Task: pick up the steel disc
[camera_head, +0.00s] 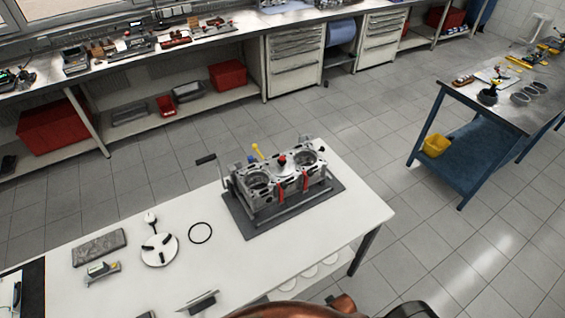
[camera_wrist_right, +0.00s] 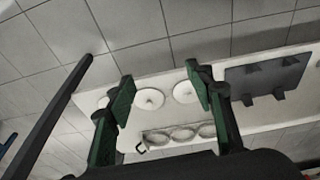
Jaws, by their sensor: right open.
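My right gripper (camera_wrist_right: 160,91) is open, with green pads on its two fingers and nothing between them. Beyond the fingers in the right wrist view, two pale round discs lie on a light surface: one disc (camera_wrist_right: 149,98) shows between the fingers, the other disc (camera_wrist_right: 185,92) beside the right finger. I cannot tell which is the steel disc, nor how far away they are. In the head view a pale round plate (camera_head: 159,250) with dark pieces on it lies on the white table. My left gripper is not in view.
An engine block (camera_head: 278,181) stands on a dark mat (camera_head: 243,222) on the table (camera_head: 354,206). A black ring (camera_head: 200,233) and a grey slab (camera_head: 99,247) lie to its left. Several rings (camera_wrist_right: 182,133) sit below the discs. A blue cart (camera_head: 462,165) stands at right.

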